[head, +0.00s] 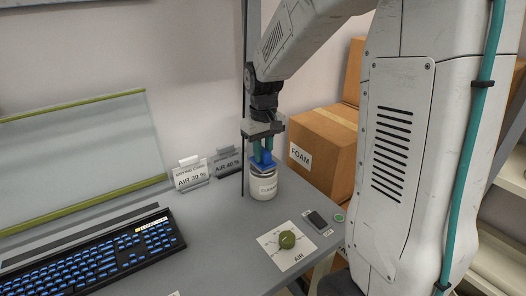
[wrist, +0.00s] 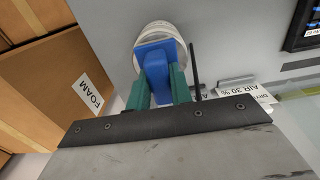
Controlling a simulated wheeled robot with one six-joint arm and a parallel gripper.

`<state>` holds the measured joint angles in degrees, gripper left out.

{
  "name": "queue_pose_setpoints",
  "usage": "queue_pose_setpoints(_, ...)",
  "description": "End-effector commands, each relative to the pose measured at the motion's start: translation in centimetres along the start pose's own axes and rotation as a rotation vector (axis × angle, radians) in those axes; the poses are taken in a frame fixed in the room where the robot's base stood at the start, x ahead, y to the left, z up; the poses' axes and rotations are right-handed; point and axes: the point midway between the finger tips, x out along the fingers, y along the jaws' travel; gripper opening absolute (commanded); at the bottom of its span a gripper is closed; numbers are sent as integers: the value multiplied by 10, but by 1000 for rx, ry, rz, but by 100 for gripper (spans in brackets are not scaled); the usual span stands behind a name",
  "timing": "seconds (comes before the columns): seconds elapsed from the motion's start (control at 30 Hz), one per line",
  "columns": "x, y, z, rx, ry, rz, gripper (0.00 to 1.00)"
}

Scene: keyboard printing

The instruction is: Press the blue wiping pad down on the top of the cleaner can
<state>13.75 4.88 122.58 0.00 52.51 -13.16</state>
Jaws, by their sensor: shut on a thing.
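The white cleaner can (head: 264,187) stands on the grey desk near its back right part. The blue wiping pad (head: 261,163) is at the top of the can, with its flat base over the lid. My gripper (head: 263,152) is shut on the pad's blue handle, pointing down from above. In the wrist view the teal fingers of my gripper (wrist: 157,95) hold both sides of the handle, and the blue pad (wrist: 155,55) covers part of the can's round top (wrist: 160,32). I cannot tell how firmly the pad touches the lid.
Cardboard boxes (head: 322,150), one labelled FOAM, stand right of the can. Label stands (head: 190,174) are to its left. A thin dark post (wrist: 195,72) is close beside my gripper.

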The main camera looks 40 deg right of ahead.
Motion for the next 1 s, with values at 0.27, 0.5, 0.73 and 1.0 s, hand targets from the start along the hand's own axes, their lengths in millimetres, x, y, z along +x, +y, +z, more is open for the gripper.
queue_pose_setpoints(0.27,-8,0,0,0,1,0,0)
queue_pose_setpoints(0.5,-28,0,0,0,2,0,0)
queue_pose_setpoints(0.73,-46,0,0,0,1,0,0)
queue_pose_setpoints(1.0,-66,0,0,0,1,0,0)
